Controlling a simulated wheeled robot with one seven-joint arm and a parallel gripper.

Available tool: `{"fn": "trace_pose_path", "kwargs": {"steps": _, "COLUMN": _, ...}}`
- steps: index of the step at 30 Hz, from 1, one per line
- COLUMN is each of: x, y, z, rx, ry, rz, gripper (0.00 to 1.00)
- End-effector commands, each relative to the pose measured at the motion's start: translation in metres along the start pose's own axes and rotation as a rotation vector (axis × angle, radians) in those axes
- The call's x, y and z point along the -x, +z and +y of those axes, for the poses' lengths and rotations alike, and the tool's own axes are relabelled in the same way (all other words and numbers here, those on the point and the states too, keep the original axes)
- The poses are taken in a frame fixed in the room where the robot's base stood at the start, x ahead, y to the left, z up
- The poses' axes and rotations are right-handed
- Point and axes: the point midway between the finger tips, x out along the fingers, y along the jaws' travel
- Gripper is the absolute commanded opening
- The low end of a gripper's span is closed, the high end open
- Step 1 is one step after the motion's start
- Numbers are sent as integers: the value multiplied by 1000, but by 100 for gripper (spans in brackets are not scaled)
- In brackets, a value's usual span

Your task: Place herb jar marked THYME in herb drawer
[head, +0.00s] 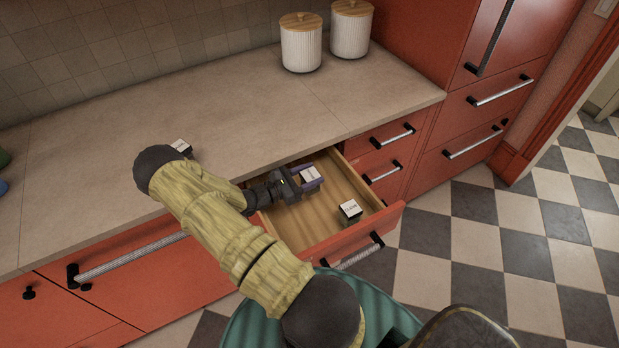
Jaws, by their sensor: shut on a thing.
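My gripper (312,178) is over the open herb drawer (383,217), inside its outline. It is shut on a small jar with a white label on its lid (309,174); the label is too small to read. I cannot tell whether this jar touches the drawer floor. A second dark jar with a white labelled top (350,211) stands in the drawer near its front right. Another white-topped jar (181,146) is on the counter, partly hidden behind my arm. I cannot tell which one is marked THYME.
Two white ribbed canisters (301,45) with wooden lids stand at the back of the counter (235,110). The counter's front edge lies beside the drawer. Red cabinets with bar handles (393,137) stand to the right. Bare drawer floor shows between the jars.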

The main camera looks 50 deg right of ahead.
Motion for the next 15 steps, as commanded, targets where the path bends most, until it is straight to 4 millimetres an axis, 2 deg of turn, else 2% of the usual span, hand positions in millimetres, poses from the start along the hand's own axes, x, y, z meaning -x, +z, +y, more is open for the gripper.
{"fn": "trace_pose_path", "kwargs": {"steps": 4, "x": 0, "y": -15, "z": 0, "rx": -1, "ry": 0, "rz": 1, "gripper": 24}}
{"fn": "trace_pose_path", "kwargs": {"steps": 15, "x": 0, "y": -20, "z": 0, "rx": -1, "ry": 1, "rz": 0, "gripper": 24}}
